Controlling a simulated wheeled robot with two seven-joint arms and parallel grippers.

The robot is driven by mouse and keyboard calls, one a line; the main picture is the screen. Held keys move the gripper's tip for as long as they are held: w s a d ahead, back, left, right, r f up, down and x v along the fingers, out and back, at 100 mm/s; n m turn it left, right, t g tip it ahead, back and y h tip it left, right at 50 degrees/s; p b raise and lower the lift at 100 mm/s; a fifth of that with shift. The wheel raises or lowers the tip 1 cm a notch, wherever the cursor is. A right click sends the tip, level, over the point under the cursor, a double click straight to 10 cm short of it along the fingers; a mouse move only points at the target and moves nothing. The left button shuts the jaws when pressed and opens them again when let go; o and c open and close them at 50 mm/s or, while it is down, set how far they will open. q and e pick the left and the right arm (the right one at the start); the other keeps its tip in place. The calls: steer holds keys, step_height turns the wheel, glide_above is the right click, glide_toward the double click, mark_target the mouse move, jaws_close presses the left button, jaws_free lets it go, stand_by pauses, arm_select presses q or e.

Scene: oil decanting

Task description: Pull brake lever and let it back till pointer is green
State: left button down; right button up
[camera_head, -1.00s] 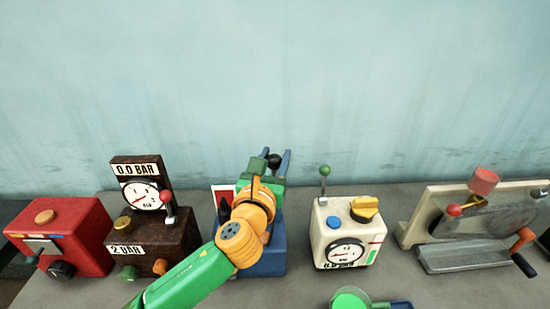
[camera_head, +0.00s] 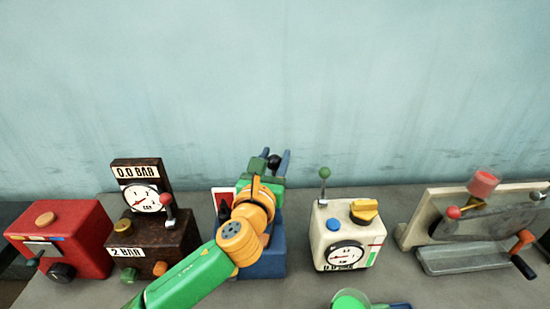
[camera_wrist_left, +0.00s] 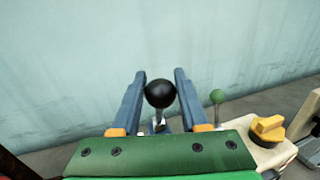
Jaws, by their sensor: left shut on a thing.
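The blue machine (camera_head: 268,262) stands in the middle of the table, mostly behind my left arm. Its lever has a black ball knob (camera_head: 274,161), which also shows in the left wrist view (camera_wrist_left: 160,94). My left gripper (camera_head: 276,163) has its two blue fingers on either side of the lever, shut on it at or just below the knob; the exact contact is hard to see. A white and red panel (camera_head: 217,193) with a dark shape shows left of my wrist. Its pointer and any green zone cannot be made out.
Left stand a brown box (camera_head: 180,240) with a gauge and a red box (camera_head: 85,230). Right stand a cream box (camera_head: 325,245) with a green-knobbed lever (camera_head: 324,173) and a slicer-like machine (camera_head: 470,262).

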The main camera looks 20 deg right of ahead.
arm_select(q)
steer(key=shift+f, duration=0.1)
steer(key=shift+c, duration=2.3)
jaws_free()
steer(key=shift+w, duration=0.15)
steer(key=shift+w+f, duration=0.2)
steer(key=shift+w, duration=0.15)
steer(key=shift+s+a, duration=0.1)
steer(key=shift+s, duration=0.35)
steer(key=b+v, duration=0.1)
steer(key=v, duration=0.4)
steer(key=shift+s+a+f+b, duration=0.1)
steer(key=shift+s+a+b, duration=0.1)
steer(key=shift+b, duration=0.1)
steer(key=shift+s+a, duration=0.15)
steer(key=shift+s, duration=0.15)
